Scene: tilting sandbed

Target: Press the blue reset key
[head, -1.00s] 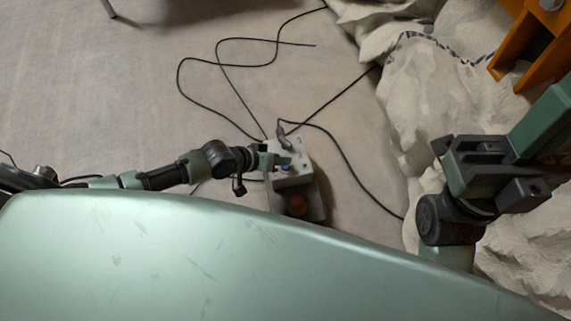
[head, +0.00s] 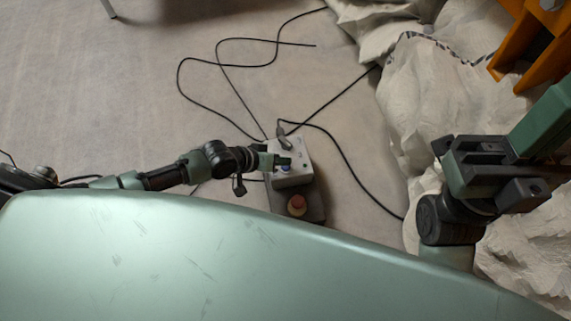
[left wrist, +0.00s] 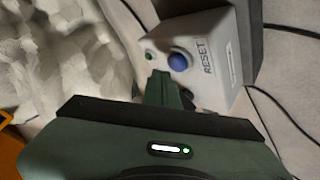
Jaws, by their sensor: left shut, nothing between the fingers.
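The blue reset key (left wrist: 179,62) is a round button on a white control box (left wrist: 208,78), beside the printed word RESET.
A small green light (left wrist: 149,57) sits beside the key. A red knob (head: 297,204) is on the dark base (head: 315,205) below the box. Black cables (head: 345,165) run over the floor.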

